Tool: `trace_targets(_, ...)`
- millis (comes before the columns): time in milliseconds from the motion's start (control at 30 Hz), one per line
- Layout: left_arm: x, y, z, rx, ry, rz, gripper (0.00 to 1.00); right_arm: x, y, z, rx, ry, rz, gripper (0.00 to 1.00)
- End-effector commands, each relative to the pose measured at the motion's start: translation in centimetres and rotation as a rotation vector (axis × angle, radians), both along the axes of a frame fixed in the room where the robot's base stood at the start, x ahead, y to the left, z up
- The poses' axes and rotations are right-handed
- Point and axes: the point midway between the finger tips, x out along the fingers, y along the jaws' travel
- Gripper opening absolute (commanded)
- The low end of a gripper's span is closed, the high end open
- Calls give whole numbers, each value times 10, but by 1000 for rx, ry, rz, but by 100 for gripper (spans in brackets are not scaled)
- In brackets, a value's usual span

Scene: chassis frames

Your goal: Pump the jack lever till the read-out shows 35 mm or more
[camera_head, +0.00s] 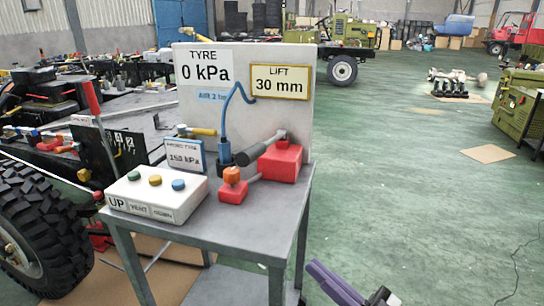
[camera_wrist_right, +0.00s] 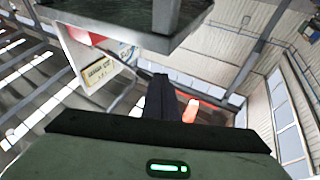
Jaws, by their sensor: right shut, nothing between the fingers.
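The lift read-out (camera_head: 281,84) on the white board shows 30 mm. Below it on the grey cart sits a red jack block (camera_head: 281,164). Its lever (camera_head: 249,157) has a dark grip and slants down to the left from the block's top. My right gripper (camera_head: 322,274) is at the bottom edge of the head view, right of the cart and well apart from the lever. In the right wrist view its dark fingers (camera_wrist_right: 161,97) are shut and empty. My left gripper is out of view.
A small red block with an orange knob (camera_head: 232,176) stands left of the jack. A white button box (camera_head: 157,193) sits at the front left. The cart edge (camera_wrist_right: 125,35) looms above the fingers in the wrist view.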

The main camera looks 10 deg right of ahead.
Motion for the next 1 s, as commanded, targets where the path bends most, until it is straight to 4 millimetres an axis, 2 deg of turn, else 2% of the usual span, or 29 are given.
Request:
trace_targets(67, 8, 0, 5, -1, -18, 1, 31, -2, 2, -24, -18, 79, -72, 0)
trace_targets(167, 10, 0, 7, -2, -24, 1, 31, -7, 3, -61, -62, 203, -167, 0)
trace_targets(267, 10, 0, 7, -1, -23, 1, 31, -24, 5, -108, -131, 370, -256, 0)
trace_targets(367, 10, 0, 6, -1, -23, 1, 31, -57, 11, -162, -225, 581, -318, 0)
trace_targets(400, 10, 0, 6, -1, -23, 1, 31, -74, 14, -182, -264, 665, -328, 0)
trace_targets(500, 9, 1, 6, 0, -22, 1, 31, -114, 23, -218, -350, 835, -324, 0)
trace_targets(600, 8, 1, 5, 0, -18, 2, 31, -143, 30, -239, -409, 944, -303, 0)
trace_targets(700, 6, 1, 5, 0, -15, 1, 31, -159, 33, -248, -439, 999, -286, 0)
trace_targets(1000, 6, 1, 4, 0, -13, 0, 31, -163, 34, -251, -450, 1012, -281, 0)
